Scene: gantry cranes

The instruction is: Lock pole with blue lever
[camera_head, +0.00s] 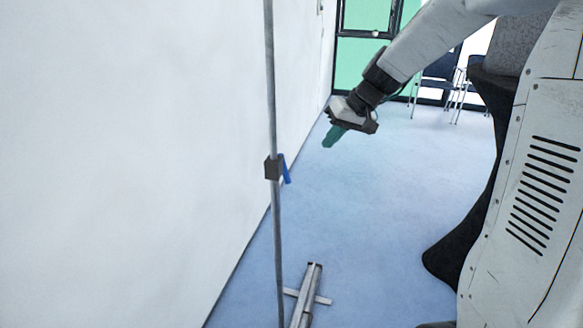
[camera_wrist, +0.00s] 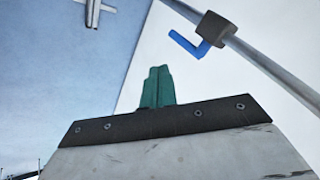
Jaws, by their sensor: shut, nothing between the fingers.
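A thin grey pole (camera_head: 272,90) stands upright in front of the white wall in the head view. A dark clamp block (camera_head: 273,168) sits around it at mid-height, with a blue lever (camera_head: 286,170) on its right side, hanging down close to the pole. In the wrist view the blue lever (camera_wrist: 189,45) sticks out to the left of the block (camera_wrist: 214,28) on the pole (camera_wrist: 270,66). My gripper (camera_head: 332,137) has green fingers, closed together and empty. It is up and to the right of the lever, apart from it. The fingers also show in the wrist view (camera_wrist: 158,87).
A grey metal foot with a crossbar (camera_head: 308,295) lies on the blue floor (camera_head: 370,220) near the pole's lower part. The white wall (camera_head: 130,150) is close on the left. Chairs (camera_head: 440,75) and a green-paned window frame (camera_head: 360,60) are at the back. The middle floor is clear.

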